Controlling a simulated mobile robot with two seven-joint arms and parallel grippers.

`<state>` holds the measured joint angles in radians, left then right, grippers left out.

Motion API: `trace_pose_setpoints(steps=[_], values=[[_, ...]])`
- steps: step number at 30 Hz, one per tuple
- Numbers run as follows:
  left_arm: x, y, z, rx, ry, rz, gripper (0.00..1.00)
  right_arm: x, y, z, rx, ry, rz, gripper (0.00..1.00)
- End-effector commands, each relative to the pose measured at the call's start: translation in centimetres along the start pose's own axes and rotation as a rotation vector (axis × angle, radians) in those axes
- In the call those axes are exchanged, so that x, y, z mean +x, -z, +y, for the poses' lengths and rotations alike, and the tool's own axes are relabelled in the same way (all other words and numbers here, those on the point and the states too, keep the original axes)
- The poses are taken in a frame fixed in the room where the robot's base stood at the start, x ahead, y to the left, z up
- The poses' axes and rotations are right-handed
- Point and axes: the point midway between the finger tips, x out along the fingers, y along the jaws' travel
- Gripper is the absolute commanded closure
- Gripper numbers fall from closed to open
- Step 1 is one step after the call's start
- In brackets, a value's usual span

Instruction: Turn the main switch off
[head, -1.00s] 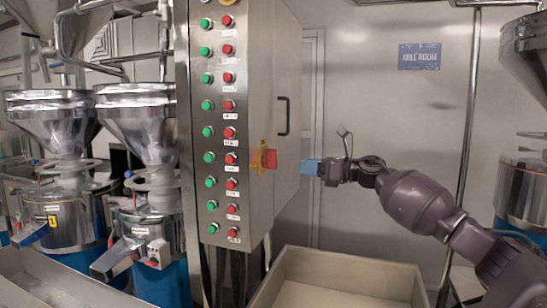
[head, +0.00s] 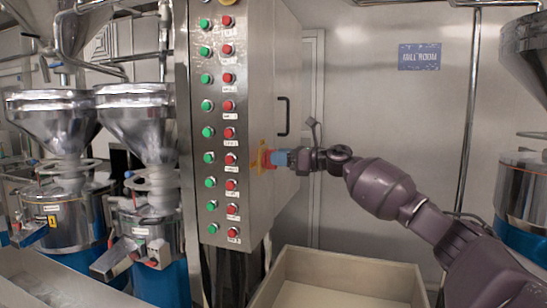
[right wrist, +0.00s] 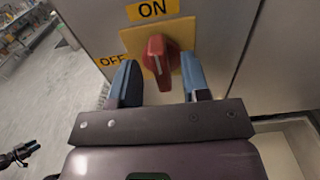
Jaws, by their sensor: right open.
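The main switch (right wrist: 158,60) is a red rotary handle on a yellow plate, on the side of the steel control cabinet (head: 262,100). In the right wrist view its handle stands roughly upright, pointing toward the yellow ON label (right wrist: 152,9); the OFF label (right wrist: 111,60) is at its left. My right gripper (right wrist: 158,82) is open, its blue fingers on either side of the handle's lower end; I cannot tell whether they touch it. In the head view the right gripper (head: 279,158) is at the switch and covers part of it. The left gripper is not in the head view.
Green and red push buttons (head: 218,130) line the cabinet front. A black door handle (head: 283,116) is above the switch. A pale open bin (head: 340,262) stands below my right arm. Steel grinders with hoppers (head: 140,120) are at the left.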

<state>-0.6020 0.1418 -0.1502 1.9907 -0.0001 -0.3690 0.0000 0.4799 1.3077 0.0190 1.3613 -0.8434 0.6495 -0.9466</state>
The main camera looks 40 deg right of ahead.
Motion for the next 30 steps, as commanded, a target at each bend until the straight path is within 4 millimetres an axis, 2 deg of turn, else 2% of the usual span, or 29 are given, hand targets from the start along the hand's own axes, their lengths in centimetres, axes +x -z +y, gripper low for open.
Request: trace_pose_setpoints(steps=[7,19,27,30], values=[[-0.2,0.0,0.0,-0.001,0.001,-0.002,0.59,1.9,-0.1,0.0,0.001,0.0,-0.001,0.57],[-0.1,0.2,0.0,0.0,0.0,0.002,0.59,2.3,0.1,0.0,0.001,0.0,0.001,0.57],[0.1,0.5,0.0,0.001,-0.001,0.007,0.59,2.3,0.1,0.0,0.001,0.0,0.001,0.97],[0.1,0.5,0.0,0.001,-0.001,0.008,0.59,2.3,0.1,0.0,0.001,0.0,0.001,1.0]])
